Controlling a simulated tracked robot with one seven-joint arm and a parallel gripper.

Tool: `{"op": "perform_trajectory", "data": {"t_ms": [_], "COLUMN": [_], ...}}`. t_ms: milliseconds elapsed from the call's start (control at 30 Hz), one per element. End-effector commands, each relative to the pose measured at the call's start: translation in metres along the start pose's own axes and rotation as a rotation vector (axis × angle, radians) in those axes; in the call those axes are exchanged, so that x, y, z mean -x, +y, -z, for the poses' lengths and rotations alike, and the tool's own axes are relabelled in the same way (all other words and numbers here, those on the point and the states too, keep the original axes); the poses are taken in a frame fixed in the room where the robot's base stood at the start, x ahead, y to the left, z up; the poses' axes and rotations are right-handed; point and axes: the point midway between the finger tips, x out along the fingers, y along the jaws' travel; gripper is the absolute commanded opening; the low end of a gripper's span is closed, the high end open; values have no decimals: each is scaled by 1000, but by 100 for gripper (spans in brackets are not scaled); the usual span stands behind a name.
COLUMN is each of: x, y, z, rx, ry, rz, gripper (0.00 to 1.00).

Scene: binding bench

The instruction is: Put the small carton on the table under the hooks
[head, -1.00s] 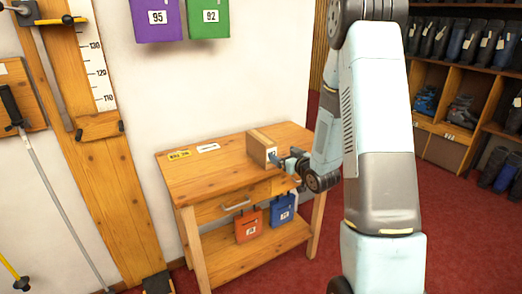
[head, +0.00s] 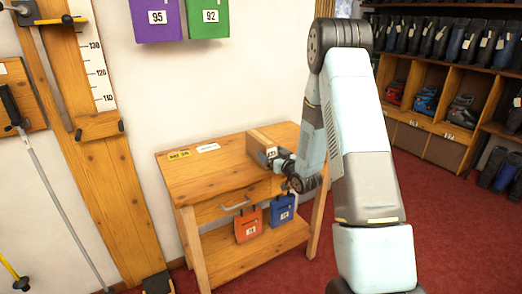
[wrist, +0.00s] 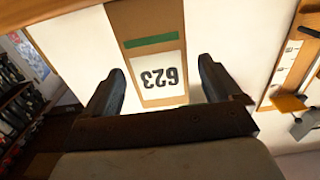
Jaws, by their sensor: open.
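The small brown carton (head: 259,141) stands on the wooden table (head: 200,178), toward the right part of its top. In the wrist view the carton (wrist: 148,22) shows a green stripe and a white label reading 623, upside down. My gripper (head: 272,157) is at the carton's front face. In the wrist view my gripper's (wrist: 161,76) two dark fingers are open, one on each side of the label end, with light gaps visible beside the carton. The hooks themselves are not clear in view.
Purple (head: 157,18) and green (head: 208,17) items hang on the wall above. The table's left top is mostly clear, with yellow (head: 179,155) and white labels at the back.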

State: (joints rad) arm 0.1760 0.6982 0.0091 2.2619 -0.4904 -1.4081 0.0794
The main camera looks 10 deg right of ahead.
Motion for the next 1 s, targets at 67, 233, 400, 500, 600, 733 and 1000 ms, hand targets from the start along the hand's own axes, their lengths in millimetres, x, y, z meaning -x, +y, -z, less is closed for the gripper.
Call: {"op": "perform_trajectory", "data": {"t_ms": [67,233,400,500,600,733,1000], "x": [-3,-18,-41,-51,-55,-56,-55], "y": [0,0,0,0,0,0,0], "z": [0,-1,-3,-3,-3,-3,-3], "rx": [0,0,0,0,0,0,0], "ry": [-1,1,1,0,0,0,0], "rz": [0,1,1,0,0,0,0], "gripper": [92,92,92,92,92,92,74]}}
